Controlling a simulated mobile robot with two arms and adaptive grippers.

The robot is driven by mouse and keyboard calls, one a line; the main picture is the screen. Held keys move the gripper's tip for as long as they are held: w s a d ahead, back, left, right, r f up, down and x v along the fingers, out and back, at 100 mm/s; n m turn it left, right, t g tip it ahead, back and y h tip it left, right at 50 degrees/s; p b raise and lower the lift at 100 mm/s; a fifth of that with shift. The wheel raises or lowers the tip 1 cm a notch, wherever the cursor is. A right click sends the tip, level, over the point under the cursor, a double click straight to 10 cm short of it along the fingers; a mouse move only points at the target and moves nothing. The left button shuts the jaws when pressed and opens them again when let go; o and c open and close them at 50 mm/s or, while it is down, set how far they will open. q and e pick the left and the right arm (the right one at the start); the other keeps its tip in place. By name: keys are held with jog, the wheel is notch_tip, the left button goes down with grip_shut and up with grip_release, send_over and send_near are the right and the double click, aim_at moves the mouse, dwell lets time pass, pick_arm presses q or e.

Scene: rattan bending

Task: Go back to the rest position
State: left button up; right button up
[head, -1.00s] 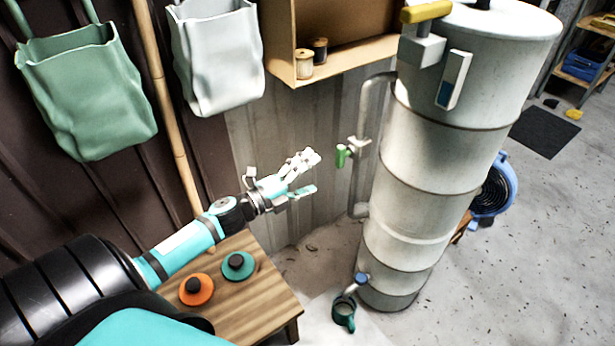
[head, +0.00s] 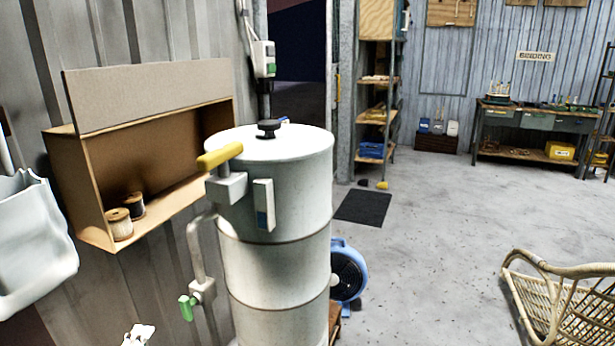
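Only the white fingertips of my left gripper (head: 138,335) show at the bottom edge of the head view, left of the tall grey metal tank (head: 280,262). The rest of that gripper and its arm are below the picture, so its opening and anything in it cannot be made out. The fingertips appear below and left of the green valve handle (head: 187,307) on the tank's side pipe. My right gripper is not in view.
A wooden wall shelf (head: 75,190) with two spools and a pale hanging bag (head: 35,250) are on the left. A blue fan (head: 349,275) stands behind the tank. A rattan frame (head: 560,295) is at lower right. The middle floor is clear.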

pick_arm(q)
jog(key=s+d+f+n+g+y, duration=0.1)
jog(key=s+d+f+n+g, duration=0.35)
jog(key=s, duration=0.35)
jog(key=s+d+f+n+g+y, duration=0.1)
jog(key=s+d+f+n+g, duration=0.2)
jog(key=s+d+n+g, duration=0.45)
jog(key=s+d+f+n+g+y, duration=0.1)
jog(key=s+d+f+n+g, duration=0.2)
jog(key=s, duration=0.7)
notch_tip(320, 180, down, 24)
jog(key=s+a+p, duration=0.1)
jog(key=a+p, duration=0.1)
jog(key=p, duration=0.1)
jog(key=s+a+f+g+p, duration=0.1)
jog(key=s+a+f+p, duration=0.1)
jog(key=s+f, duration=1.1)
jog(key=s, duration=0.3)
jog(key=shift+s+a+n, duration=0.3)
